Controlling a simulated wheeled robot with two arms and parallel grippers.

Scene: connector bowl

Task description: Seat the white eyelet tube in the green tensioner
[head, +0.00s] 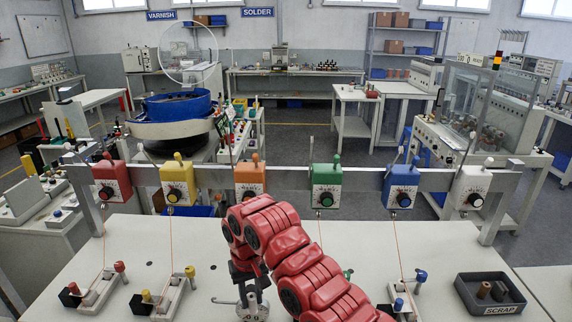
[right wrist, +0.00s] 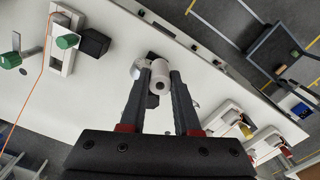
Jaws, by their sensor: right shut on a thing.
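The green tensioner (head: 326,190) hangs on the metal rail, right of my red right arm, with a green knob on top, a dial on its white front and an orange wire below. My right gripper (head: 248,285) is low over the white table, left of the green tensioner; its fingertips are hard to make out there. In the right wrist view, the right gripper (right wrist: 160,88) is shut on the white eyelet tube (right wrist: 161,74), whose dark bore faces the camera. The tube is apart from the tensioner. My left gripper is not in view.
Red (head: 111,181), yellow (head: 178,184), orange (head: 250,181), blue (head: 401,186) and white (head: 470,190) tensioners share the rail (head: 290,178). A grey marked piece (head: 253,309) is by the gripper. A scrap tray (head: 490,308) stands at right. Green pegs (right wrist: 67,41) show in the wrist view.

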